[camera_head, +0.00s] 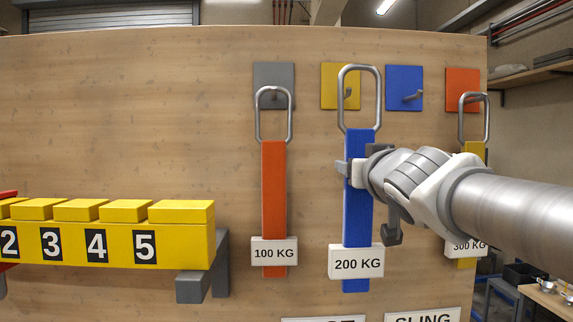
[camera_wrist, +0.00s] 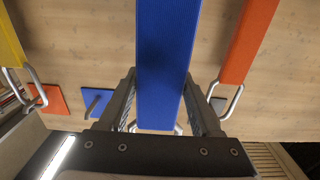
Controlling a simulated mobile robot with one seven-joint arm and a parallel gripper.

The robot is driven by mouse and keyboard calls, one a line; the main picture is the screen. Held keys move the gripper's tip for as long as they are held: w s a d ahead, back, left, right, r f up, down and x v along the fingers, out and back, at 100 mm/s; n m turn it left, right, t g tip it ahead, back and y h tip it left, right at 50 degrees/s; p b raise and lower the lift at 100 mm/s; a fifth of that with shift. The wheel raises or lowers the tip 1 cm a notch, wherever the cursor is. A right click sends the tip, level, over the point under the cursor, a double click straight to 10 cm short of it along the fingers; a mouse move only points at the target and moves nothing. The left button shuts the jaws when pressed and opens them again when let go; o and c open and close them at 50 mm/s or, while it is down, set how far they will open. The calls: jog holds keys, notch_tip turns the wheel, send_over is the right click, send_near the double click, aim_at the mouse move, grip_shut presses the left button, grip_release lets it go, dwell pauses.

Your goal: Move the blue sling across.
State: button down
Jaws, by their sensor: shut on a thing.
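The blue sling (camera_head: 358,208) hangs upright with a steel loop (camera_head: 359,72) at its top and a 200 KG tag (camera_head: 356,262) low down. My gripper (camera_head: 352,172) is shut on its upper part, below the loop. In the wrist view the blue strap (camera_wrist: 166,50) lies between the fingers of my gripper (camera_wrist: 166,100). The loop overlaps the right part of the yellow hook plate (camera_head: 329,84) and appears in front of the board; I cannot tell whether the yellow hook passes through it. The blue hook plate (camera_head: 403,78), just right, has an empty hook.
An orange 100 KG sling (camera_head: 274,190) hangs at the grey plate (camera_head: 273,70) on the left. A yellow 300 KG sling (camera_head: 474,148) hangs at the orange plate (camera_head: 462,82), partly behind my arm. A yellow numbered beam (camera_head: 180,240) juts out at left.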

jog(key=s, duration=0.3)
jog(key=shift+s, duration=0.15)
dwell(0.6)
jog(key=d+r+m+g+b, duration=0.1)
jog(key=d+m+g+b, duration=0.1)
jog(key=d+b, duration=0.5)
jog(key=shift+d, duration=2.3)
jog(key=shift+s, duration=0.15)
jog(key=shift+r, duration=0.1)
